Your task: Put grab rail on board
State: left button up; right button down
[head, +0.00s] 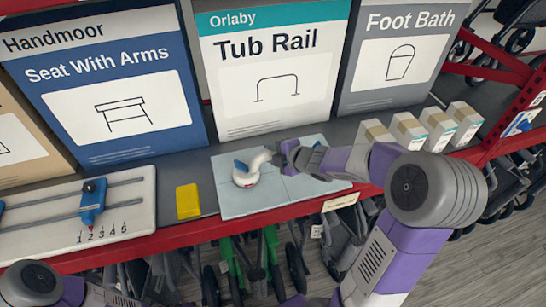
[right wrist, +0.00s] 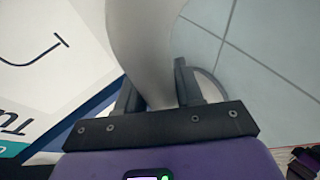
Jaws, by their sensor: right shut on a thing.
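The grab rail (head: 257,162) is a pale curved bar with a round white cup end and a blue lever. My right gripper (head: 283,154) is shut on the bar, to the right of the cup end. In the right wrist view the pale bar (right wrist: 145,45) runs up between the two dark fingers (right wrist: 158,88). The board (head: 290,190) is a light blue-grey tiled panel lying on the shelf. The cup end is over the left part of the board; I cannot tell whether it touches. The far end of the rail is hidden by my gripper. My left gripper is out of view.
A yellow block (head: 188,201) lies just left of the board. Further left is a white slider panel (head: 135,215) with blue sliders. Several small boxes (head: 408,130) stand at the right. Large sign boxes, including Tub Rail (head: 268,75), stand behind. A red shelf edge (head: 170,238) runs along the front.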

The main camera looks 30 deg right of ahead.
jog(key=shift+r, duration=0.1)
jog(key=c, duration=0.7)
grip_release()
jog(key=shift+f, duration=0.2)
jog(key=shift+r, duration=0.25)
jog(key=shift+p+v, duration=2.65)
jog(key=shift+v, duration=3.35)
jog(key=shift+f, duration=0.1)
